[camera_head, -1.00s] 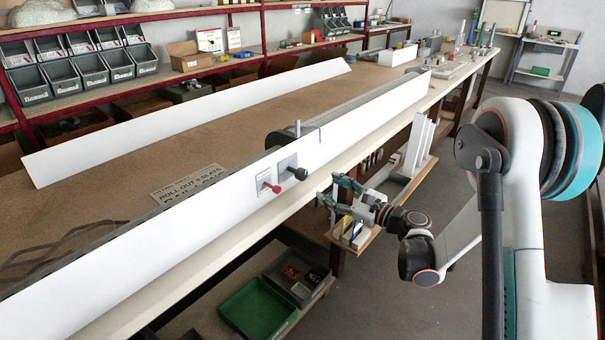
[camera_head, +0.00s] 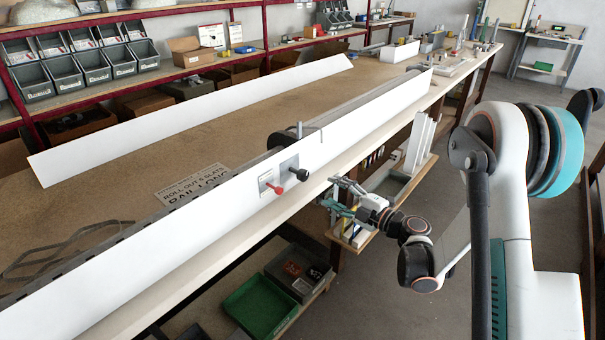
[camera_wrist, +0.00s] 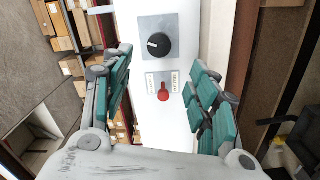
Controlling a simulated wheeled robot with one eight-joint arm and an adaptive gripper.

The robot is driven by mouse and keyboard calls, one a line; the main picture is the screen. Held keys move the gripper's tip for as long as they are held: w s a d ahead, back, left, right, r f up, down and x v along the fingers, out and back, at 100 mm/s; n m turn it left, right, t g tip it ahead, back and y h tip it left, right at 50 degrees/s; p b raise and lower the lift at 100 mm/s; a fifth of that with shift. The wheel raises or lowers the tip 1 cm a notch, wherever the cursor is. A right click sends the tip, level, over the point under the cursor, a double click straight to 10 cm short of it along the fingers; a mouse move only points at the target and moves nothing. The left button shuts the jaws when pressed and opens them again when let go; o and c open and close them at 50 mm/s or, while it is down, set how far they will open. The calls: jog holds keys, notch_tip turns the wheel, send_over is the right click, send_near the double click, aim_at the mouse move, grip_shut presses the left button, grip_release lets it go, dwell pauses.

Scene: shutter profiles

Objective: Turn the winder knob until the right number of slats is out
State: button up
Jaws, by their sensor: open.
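The black winder knob (camera_head: 303,174) sits on a grey square plate on the front of a long white rail (camera_head: 372,115). It also shows in the wrist view (camera_wrist: 158,45), with a pale mark on its face. A red lever (camera_head: 276,188) is beside it on a labelled plate; in the wrist view the lever (camera_wrist: 163,93) lies below the knob. My gripper (camera_head: 334,194) is open and empty, in front of the rail and apart from the knob. In the wrist view its teal-padded fingers (camera_wrist: 161,75) stand either side of knob and lever.
A sign (camera_head: 192,182) on the bench reads "ROLL OUT" and a slat number too small to read surely. A dark roller (camera_head: 283,139) sits behind the rail. A second white rail (camera_head: 200,115) lies further back. A low shelf with white uprights (camera_head: 418,142) stands beyond my gripper.

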aim_at(306, 177)
jog(key=w+a+m, duration=0.3)
jog(key=m, duration=0.1)
jog(key=w+a+m+b, duration=0.1)
jog(key=w+a+m, duration=0.1)
jog(key=m, duration=0.3)
jog(key=w+a+m+b, duration=0.1)
jog(key=w+a+m, duration=0.2)
jog(key=a+m, duration=0.1)
jog(key=shift+w+a+m, duration=0.35)
jog(key=shift+a+m, duration=0.05)
jog(key=shift+a, duration=0.2)
jog(key=c, duration=1.1)
